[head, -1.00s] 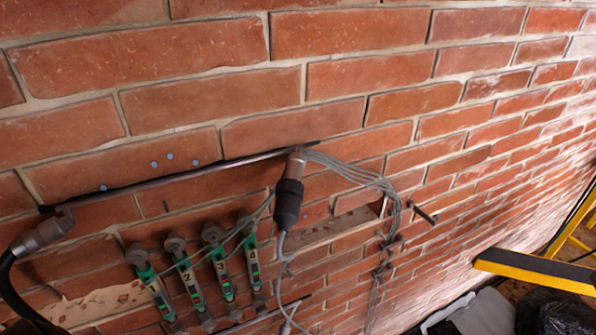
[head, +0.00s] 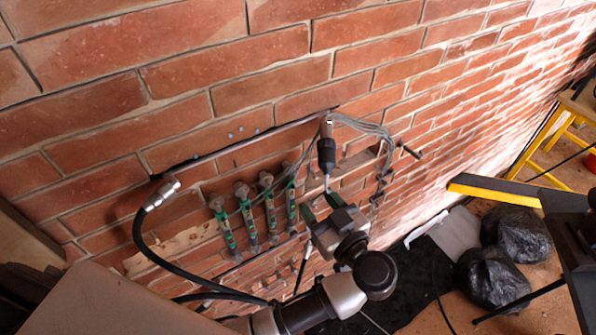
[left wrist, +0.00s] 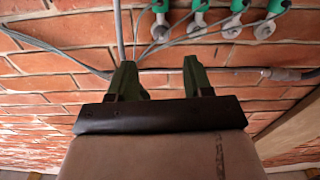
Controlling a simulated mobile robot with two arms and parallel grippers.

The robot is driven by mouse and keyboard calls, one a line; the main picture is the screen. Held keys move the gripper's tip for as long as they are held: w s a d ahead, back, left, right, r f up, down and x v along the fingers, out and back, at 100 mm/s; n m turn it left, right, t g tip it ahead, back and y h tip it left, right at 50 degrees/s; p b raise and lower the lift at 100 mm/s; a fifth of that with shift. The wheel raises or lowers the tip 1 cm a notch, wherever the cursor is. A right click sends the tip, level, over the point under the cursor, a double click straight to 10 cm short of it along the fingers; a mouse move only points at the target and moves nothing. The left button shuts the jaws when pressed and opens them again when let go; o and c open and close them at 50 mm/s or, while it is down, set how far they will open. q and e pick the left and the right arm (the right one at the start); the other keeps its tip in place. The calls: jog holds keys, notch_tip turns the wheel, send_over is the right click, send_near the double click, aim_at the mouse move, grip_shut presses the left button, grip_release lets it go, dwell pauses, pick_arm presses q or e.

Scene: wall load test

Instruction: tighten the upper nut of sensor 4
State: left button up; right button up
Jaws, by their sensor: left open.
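Sensor 4 (head: 291,203) is the rightmost of several green sensors in a row on the brick wall. Its upper nut (head: 288,171) is a grey round piece at its top end. The left wrist view appears upside down; there sensor 4's upper nut (left wrist: 160,31) seems to be the leftmost grey nut at the top edge. My left gripper (head: 321,207) is open and empty, right of sensor 4 and lower than its upper nut. In the left wrist view its two green fingers (left wrist: 157,70) stand apart, clear of the nut. My right gripper is not in view.
A dark-handled coupling (head: 326,155) with a grey cable hangs just above my left gripper. A thin rod (head: 245,142) runs above the sensors to a hose coupling (head: 165,190). Loose grey wires (head: 375,130) hang to the right. Black bags (head: 515,235) lie on the floor.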

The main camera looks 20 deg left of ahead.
aim_at(294, 174)
pick_arm(q)
jog(key=p+x, duration=0.2)
jog(key=x, duration=0.6)
jog(key=shift+a, duration=0.1)
jog(key=shift+c, duration=0.2)
jog(key=c, duration=0.9)
jog(key=m+p, duration=0.1)
jog(key=p, duration=0.1)
jog(key=m+p, duration=0.1)
jog(key=p, duration=0.1)
jog(key=shift+s+r, duration=0.1)
jog(key=shift+r, duration=0.15)
jog(key=shift+f+m+b, duration=0.25)
jog(key=shift+m+b, duration=0.2)
jog(key=shift+m, duration=0.75)
